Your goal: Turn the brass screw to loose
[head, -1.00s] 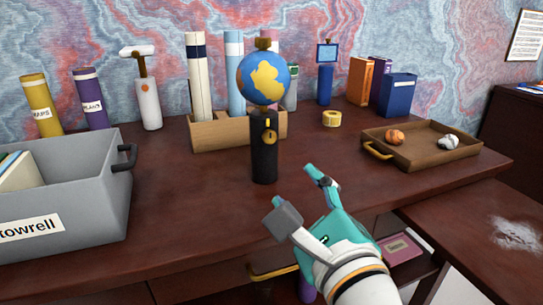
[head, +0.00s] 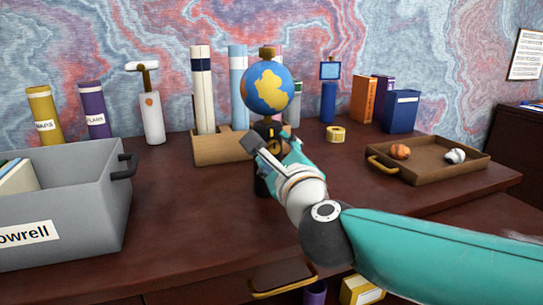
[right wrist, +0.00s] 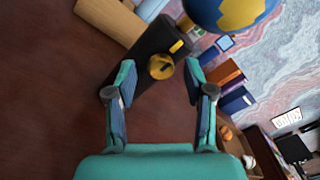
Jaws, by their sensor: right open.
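The brass screw (right wrist: 161,66) is a round gold knob on the side of a black post (right wrist: 150,45). A blue and yellow globe (head: 267,86) sits on top of the post. My right gripper (right wrist: 160,83) is open in the right wrist view, with one finger on each side of the knob and a gap to it. In the head view the right gripper (head: 262,150) covers much of the post, and the knob is partly hidden behind it. My left gripper is not in view.
A grey crate (head: 85,205) stands at the left. A wooden holder (head: 222,147) with rolled tubes is behind the post.

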